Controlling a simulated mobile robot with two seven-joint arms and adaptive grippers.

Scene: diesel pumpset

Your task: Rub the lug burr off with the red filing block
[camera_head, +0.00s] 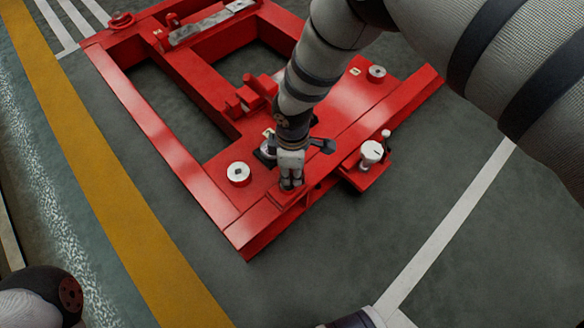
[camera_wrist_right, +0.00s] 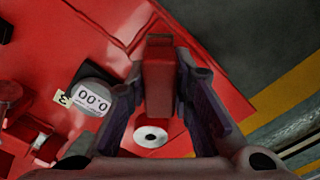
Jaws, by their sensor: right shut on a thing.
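My right gripper (camera_head: 290,182) is low over the near end of the red frame (camera_head: 150,120), pointing down. In the right wrist view its fingers (camera_wrist_right: 160,72) are closed on the sides of the red filing block (camera_wrist_right: 158,85), which stands out between them. The block's far end overlaps the red frame in that view, and I cannot tell whether it touches. I cannot make out the lug or its burr; the gripper and block may hide them. My left gripper is not in view.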

